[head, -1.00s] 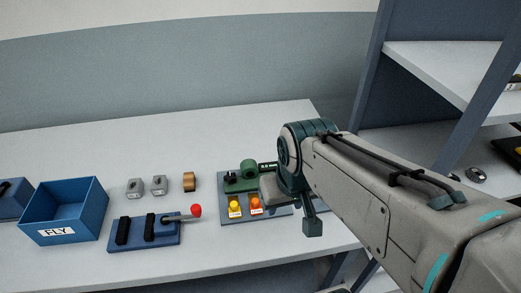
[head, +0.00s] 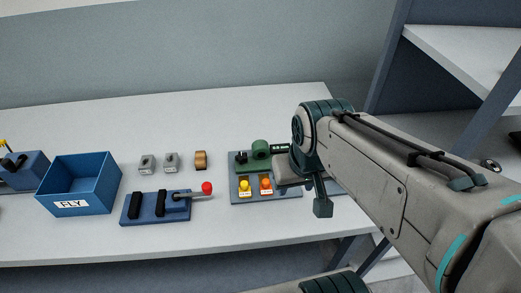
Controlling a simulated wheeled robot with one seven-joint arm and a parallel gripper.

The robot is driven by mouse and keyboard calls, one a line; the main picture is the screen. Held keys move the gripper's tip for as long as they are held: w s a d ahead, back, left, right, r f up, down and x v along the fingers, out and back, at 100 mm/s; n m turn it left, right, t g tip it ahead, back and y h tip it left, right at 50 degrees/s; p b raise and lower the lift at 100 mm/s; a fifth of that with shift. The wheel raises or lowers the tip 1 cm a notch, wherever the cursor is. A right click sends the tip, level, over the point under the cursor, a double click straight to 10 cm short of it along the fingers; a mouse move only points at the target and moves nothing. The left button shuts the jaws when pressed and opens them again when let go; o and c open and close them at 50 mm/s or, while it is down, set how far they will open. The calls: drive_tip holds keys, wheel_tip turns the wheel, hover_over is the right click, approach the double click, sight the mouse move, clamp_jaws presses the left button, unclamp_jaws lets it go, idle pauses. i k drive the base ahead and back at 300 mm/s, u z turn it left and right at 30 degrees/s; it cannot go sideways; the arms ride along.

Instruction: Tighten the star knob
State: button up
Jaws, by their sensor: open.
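A green fixture (head: 261,149) stands at the back of a grey-blue panel (head: 236,197) on the bench. A small dark knob (head: 241,157) shows at its left end; it is too small to tell whether it is star-shaped. My arm reaches in from the right and its wrist end stands in front of the panel's right part, hiding what is there. My gripper's fingertips cannot be made out; they are hidden behind my wrist or out of sight. Whether anything touches the knob cannot be seen.
A yellow button (head: 245,187) and an orange button (head: 265,185) sit at the panel's front. To the left are a red-tipped lever (head: 206,189) on a blue base, a blue FLY bin (head: 84,188) and small blocks. Shelving (head: 470,60) stands at right.

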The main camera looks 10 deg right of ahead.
sight(242, 157)
drive_tip(key=k, duration=0.5)
drive_tip(key=u, duration=1.55)
drive_tip(key=i, duration=0.6)
drive_tip(key=z, duration=1.7)
